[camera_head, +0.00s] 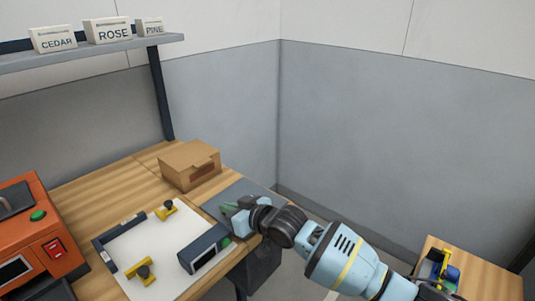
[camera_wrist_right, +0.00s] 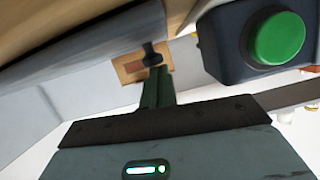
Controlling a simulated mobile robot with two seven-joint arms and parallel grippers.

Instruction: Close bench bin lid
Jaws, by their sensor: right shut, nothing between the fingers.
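A flat dark grey panel (camera_head: 238,188) lies at the right end of the wooden bench; I cannot tell whether it is the bin lid or a mat. A dark bin-like box (camera_head: 262,268) stands below the bench's right edge, partly hidden by my right arm. Its opening is not clear. My right gripper (camera_head: 230,208) is over the grey panel, shut and empty. Its green fingers (camera_wrist_right: 157,88) show together in the right wrist view. I cannot tell whether they touch the panel. My left gripper is not in view.
A dark device with a green button (camera_head: 205,249) stands close beside the right gripper, and its button shows large in the wrist view (camera_wrist_right: 276,38). A cardboard box (camera_head: 190,165) sits behind. A white board (camera_head: 150,245) with yellow clamps and an orange machine (camera_head: 30,235) are left.

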